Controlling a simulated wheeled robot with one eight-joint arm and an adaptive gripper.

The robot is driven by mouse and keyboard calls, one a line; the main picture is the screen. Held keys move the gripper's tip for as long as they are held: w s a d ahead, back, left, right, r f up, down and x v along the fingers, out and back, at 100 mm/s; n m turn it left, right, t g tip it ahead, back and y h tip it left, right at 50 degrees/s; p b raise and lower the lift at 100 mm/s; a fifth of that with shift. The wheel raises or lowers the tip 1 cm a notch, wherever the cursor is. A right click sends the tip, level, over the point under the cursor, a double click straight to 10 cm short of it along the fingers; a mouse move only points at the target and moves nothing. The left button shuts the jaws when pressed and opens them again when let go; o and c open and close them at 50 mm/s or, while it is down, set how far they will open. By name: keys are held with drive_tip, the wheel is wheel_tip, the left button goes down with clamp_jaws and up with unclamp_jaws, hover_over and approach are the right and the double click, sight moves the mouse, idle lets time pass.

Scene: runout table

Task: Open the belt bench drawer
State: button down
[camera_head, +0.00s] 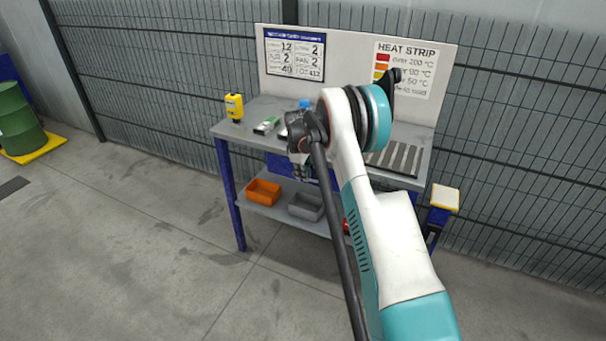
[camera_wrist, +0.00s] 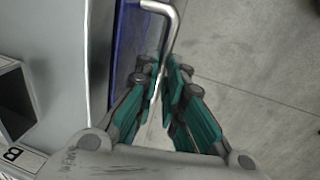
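The belt bench (camera_head: 236,132) has a grey top and blue legs. A blue drawer front (camera_head: 281,164) shows under its top, partly hidden by my arm. In the wrist view the blue front (camera_wrist: 131,38) runs along the bench edge, with a bent silver bar handle (camera_wrist: 171,32) standing off it. My gripper (camera_wrist: 164,78) has its teal-padded fingers close together on both sides of the handle's lower stretch, and looks shut on it. In the head view my gripper (camera_head: 304,169) is at the bench front, largely hidden by my wrist. How far the drawer stands out is unclear.
An orange bin (camera_head: 263,191) and a grey bin (camera_head: 306,206) sit on the lower shelf. A yellow device (camera_head: 234,107) stands on the top's left end. The floor in front is clear.

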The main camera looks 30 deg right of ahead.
drive_tip(key=shift+a, duration=0.1)
drive_tip(key=s+a, duration=1.2)
drive_tip(key=a, duration=0.3)
drive_tip(key=c, duration=1.7)
unclamp_jaws()
drive_tip(key=r, duration=0.4)
drive_tip(key=s+a+r, duration=0.1)
drive_tip(key=r, duration=0.6)
drive_tip(key=shift+s+a+r, duration=0.15)
drive_tip(key=shift+a+r, duration=0.25)
